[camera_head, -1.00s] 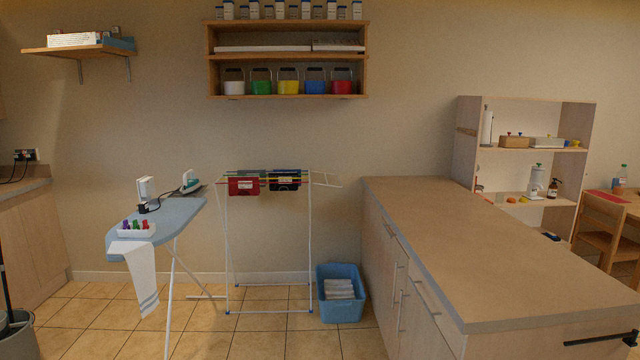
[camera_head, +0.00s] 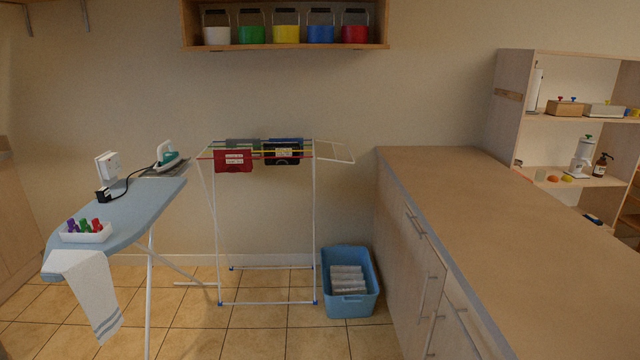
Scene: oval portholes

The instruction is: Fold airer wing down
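The airer (camera_head: 315,230) stands upright on the tiled floor against the back wall, with white legs and blue feet. Red and dark cloths (camera_head: 233,160) hang over its coloured top rails. A white wing (camera_head: 335,152) sticks out from its right side, roughly level and tilting slightly down towards its outer end, over the gap beside the counter. I cannot make out a wing on its left side. Neither of my grippers shows in this view.
An ironing board (camera_head: 150,210) with an iron (camera_head: 168,157) and a peg tray (camera_head: 86,232) stands left of the airer. A blue basket (camera_head: 350,283) sits at its right foot. A long wooden counter (camera_head: 470,210) bounds the right. Tiled floor is clear in front.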

